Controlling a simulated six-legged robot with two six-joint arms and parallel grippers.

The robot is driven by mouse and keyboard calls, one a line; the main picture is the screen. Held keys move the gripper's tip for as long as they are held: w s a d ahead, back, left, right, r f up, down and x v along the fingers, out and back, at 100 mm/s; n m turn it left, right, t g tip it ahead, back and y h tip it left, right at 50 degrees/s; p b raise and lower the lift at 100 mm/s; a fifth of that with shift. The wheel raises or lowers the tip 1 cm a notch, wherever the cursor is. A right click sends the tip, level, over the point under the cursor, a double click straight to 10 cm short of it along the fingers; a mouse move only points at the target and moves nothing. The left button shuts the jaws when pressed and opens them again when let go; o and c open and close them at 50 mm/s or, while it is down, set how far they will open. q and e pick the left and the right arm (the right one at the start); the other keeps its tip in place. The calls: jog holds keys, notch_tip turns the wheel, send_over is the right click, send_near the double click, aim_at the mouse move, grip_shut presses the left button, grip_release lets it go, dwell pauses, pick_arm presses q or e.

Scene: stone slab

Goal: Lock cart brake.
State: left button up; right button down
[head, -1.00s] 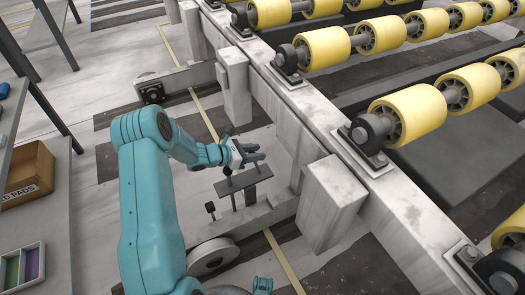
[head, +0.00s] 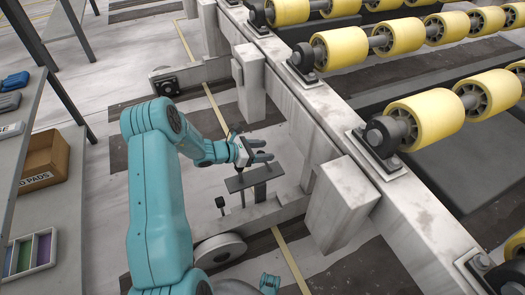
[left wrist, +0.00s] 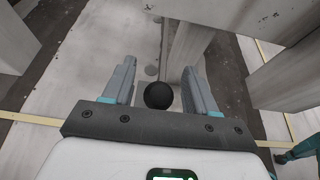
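My left gripper (head: 264,150) is open above the low cart frame, its fingers pointing right in the head view. A dark flat plate (head: 262,174) on a post shows just below it. A small dark knob on a thin stem (head: 220,202) stands lower left, above a grey wheel (head: 220,250). In the left wrist view, a round black knob (left wrist: 158,95) lies between the open fingers, apart from both. I cannot tell which of these parts is the brake.
The concrete conveyor beam (head: 310,130) with yellow rollers (head: 425,118) runs along the right, with blocks (head: 340,200) below it. A grey shelf at left holds a cardboard box (head: 45,160) and a divided tray (head: 30,253). Floor is free between shelf and arm.

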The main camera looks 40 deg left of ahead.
pick_arm(q)
jog(key=shift+f, duration=0.1)
jog(key=p+v, duration=0.4)
jog(key=v, duration=1.2)
jog(key=shift+p, duration=0.3)
jog(key=s+d+f+m+g, duration=0.3)
jog(key=d+f+m+g, duration=0.1)
jog(key=d+m, duration=0.75)
jog(key=s+d+f+m+g+y, duration=0.1)
jog(key=s+d+f+m+g, duration=0.25)
jog(key=d+m, duration=0.8)
jog(key=s+d+f+m+g, duration=0.4)
jog(key=d+m, duration=0.3)
jog(key=d, duration=0.9)
notch_tip(320, 180, up, 25)
jog(key=w+a+p, duration=0.1)
jog(key=p, duration=2.4)
jog(key=shift+w+g+p, duration=0.25)
jog(key=shift+g+p, duration=0.1)
jog(key=shift+p, duration=0.05)
